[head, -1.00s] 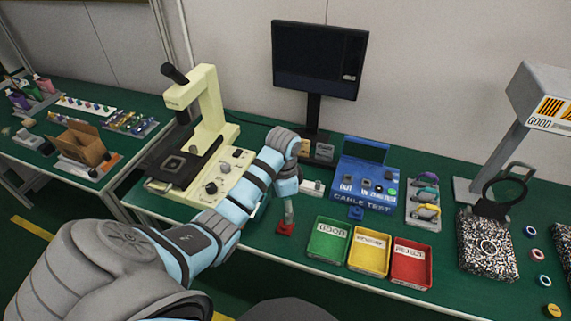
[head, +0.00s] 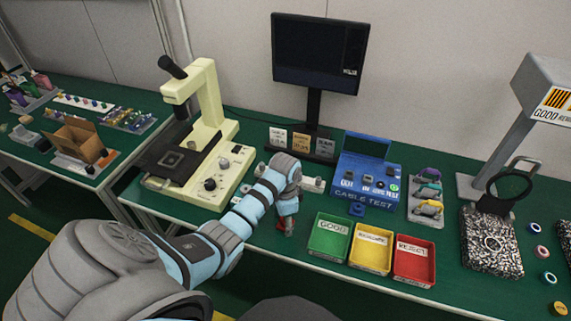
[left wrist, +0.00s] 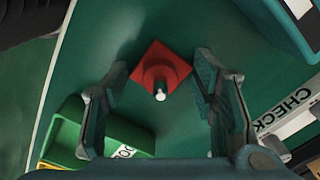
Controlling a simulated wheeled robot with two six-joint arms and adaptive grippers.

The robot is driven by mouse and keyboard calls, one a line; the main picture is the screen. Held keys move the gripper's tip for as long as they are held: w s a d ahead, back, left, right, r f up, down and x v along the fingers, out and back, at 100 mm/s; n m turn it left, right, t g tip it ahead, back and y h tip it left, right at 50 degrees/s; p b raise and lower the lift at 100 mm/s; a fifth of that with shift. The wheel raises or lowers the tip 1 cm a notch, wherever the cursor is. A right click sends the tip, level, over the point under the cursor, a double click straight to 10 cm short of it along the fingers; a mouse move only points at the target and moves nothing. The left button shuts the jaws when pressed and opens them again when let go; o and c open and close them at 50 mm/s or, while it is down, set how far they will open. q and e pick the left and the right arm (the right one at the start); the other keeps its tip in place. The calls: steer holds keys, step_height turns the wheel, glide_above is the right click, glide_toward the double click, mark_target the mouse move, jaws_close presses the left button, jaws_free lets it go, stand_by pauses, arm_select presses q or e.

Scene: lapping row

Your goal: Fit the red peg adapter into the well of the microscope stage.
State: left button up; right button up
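The red peg adapter (left wrist: 161,65), a square plate with a round boss and a pale peg, sits on the green table between my left gripper's fingers in the left wrist view. In the head view the adapter (head: 280,223) is mostly hidden behind my left gripper (head: 287,230). The gripper points down at it and is open, with a gap between each finger and the boss. The cream microscope (head: 205,110) stands to the left with its black stage (head: 190,160); a dark square well (head: 171,160) shows on the stage. My right gripper is not in view.
The green tray (head: 329,252) stands close right of my left gripper, with yellow (head: 370,266) and red (head: 414,276) trays beyond. The blue cable tester (head: 366,190) is behind them. The microscope base (head: 211,190) and small signs (head: 298,141) border the area.

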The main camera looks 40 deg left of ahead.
arm_select(q)
steer(key=shift+c, duration=1.1)
steer(key=shift+r, duration=0.15)
